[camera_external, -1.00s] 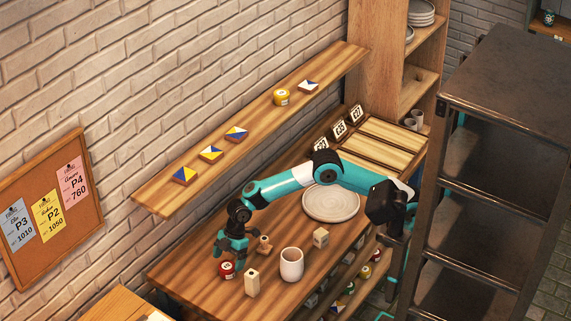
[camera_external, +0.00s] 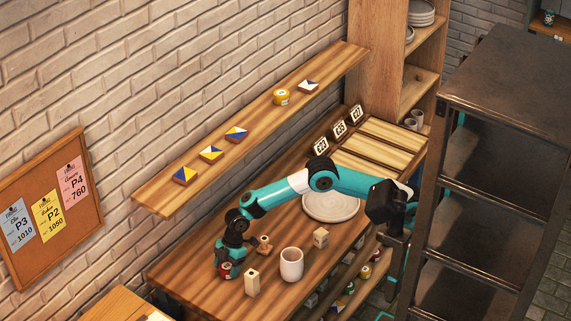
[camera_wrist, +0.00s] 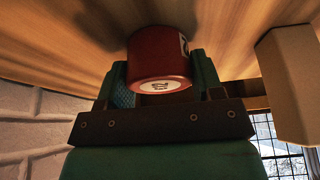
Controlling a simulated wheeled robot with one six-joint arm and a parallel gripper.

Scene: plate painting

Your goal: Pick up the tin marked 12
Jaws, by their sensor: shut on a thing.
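A red tin (camera_wrist: 158,60) with a white label sits between the two fingers of my gripper (camera_wrist: 160,85) in the wrist view. The label shows a number that looks like 12, seen tilted. In the external view the red tin (camera_external: 226,270) shows partly, at the front left of the wooden table, with my gripper (camera_external: 226,266) over it. My gripper is shut on the tin. The tin appears to be at or very near the table top; I cannot tell if it touches.
A light wooden block (camera_external: 252,283) stands right of the tin, close to my gripper. A white cup (camera_external: 291,264), a small wooden stamp (camera_external: 264,244) and a cube (camera_external: 320,237) stand further right. A plate (camera_external: 331,205) lies behind.

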